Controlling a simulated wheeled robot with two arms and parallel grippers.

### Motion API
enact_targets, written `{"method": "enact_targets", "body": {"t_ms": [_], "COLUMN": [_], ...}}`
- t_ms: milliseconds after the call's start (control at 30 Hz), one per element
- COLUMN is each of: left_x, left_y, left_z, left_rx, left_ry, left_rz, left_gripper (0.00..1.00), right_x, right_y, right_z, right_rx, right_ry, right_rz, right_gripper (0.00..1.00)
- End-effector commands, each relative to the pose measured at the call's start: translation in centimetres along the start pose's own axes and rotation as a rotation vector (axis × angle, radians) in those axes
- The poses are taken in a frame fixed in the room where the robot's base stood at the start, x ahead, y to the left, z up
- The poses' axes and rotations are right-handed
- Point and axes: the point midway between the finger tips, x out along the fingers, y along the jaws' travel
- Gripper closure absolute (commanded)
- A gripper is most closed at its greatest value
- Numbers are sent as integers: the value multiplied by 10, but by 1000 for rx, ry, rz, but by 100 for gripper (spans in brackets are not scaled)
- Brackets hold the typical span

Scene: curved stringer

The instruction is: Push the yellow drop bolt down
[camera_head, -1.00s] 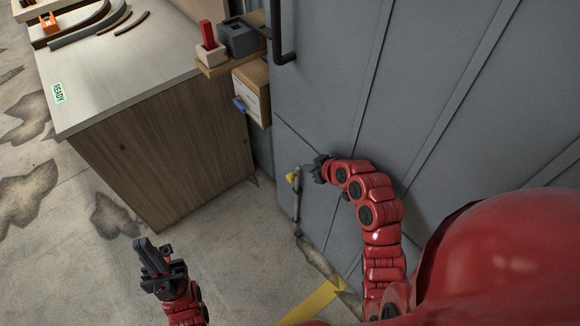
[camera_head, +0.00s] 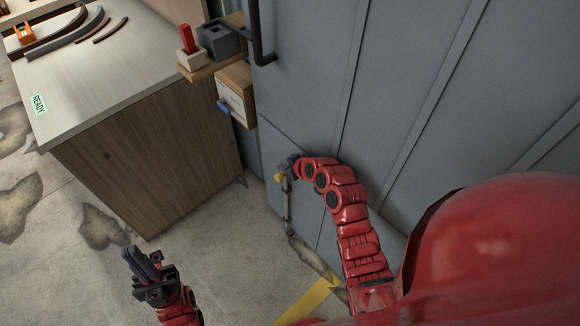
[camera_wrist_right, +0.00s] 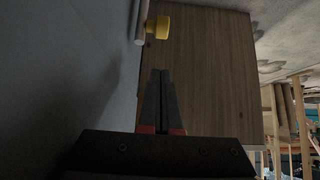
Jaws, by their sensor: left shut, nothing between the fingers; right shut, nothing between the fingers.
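The yellow drop bolt knob (camera_head: 279,177) sticks out from a grey upright rod (camera_head: 289,212) low on the grey door. In the right wrist view the yellow knob (camera_wrist_right: 161,27) is at the top, just beyond the fingertips, with the pale rod (camera_wrist_right: 141,22) beside it. My right gripper (camera_head: 291,163) is shut and empty, close by the top of the rod and slightly above the knob; whether it touches is unclear. Its closed fingers (camera_wrist_right: 161,78) point toward the knob in the wrist view, with a gap showing. My left gripper (camera_head: 143,262) is shut and empty over the floor at lower left.
The grey door (camera_head: 400,110) fills the right side and has a black handle (camera_head: 258,40). A wooden cabinet (camera_head: 150,155) stands at left. A small wooden box (camera_head: 236,92) with a blue piece sits beside the door. Yellow floor tape (camera_head: 308,302) lies below; the floor between is clear.

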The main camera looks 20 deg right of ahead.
Motion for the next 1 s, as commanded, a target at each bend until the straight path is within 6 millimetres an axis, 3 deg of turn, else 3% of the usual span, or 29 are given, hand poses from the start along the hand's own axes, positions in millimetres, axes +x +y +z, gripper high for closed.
{"method": "enact_targets", "body": {"t_ms": [133, 333, 867, 1000], "left_x": [2, 3, 2, -10], "left_y": [0, 0, 0, 0], "left_z": [0, 0, 0, 2], "left_rx": [0, 0, 0, 0], "left_ry": [0, 0, 0, 0], "left_rz": [0, 0, 0, 0], "left_gripper": [100, 100, 100, 100], "right_x": [23, 41, 48, 56], "right_y": [-1, 0, 0, 0], "right_z": [0, 22, 29, 37], "right_rx": [1, 3, 0, 0], "right_ry": [-3, -2, 0, 0], "right_rz": [-2, 0, 0, 0], "right_gripper": [100, 100, 100, 100]}}
